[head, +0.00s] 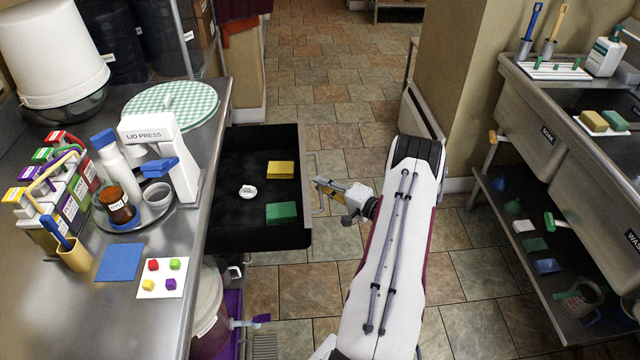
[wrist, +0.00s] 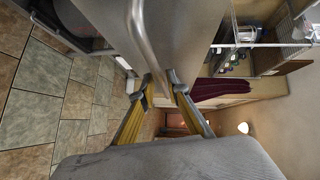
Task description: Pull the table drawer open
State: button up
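The table drawer (head: 262,238) stands pulled out from the left metal table in the head view, its black interior showing. Its metal bar handle (head: 313,160) runs along the front, on the right side of the drawer. My gripper (head: 318,184) is at the handle, reaching it from the right. In the wrist view the handle (wrist: 150,45) comes down from the top and passes between the fingertips (wrist: 159,84), which close around it. The exact contact is partly hidden by the fingers.
The drawer holds a yellow sponge (head: 281,169), a green sponge (head: 281,212) and a round white item (head: 247,191). The table bears a lid press (head: 172,150) and a checked lid (head: 171,104). Tiled floor (head: 330,95) lies clear beyond the drawer. A sink bench (head: 560,120) stands at right.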

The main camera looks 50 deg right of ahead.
jog(key=s+r, duration=0.1)
jog(key=s, duration=0.9)
jog(key=shift+r, duration=0.2)
dwell(0.5)
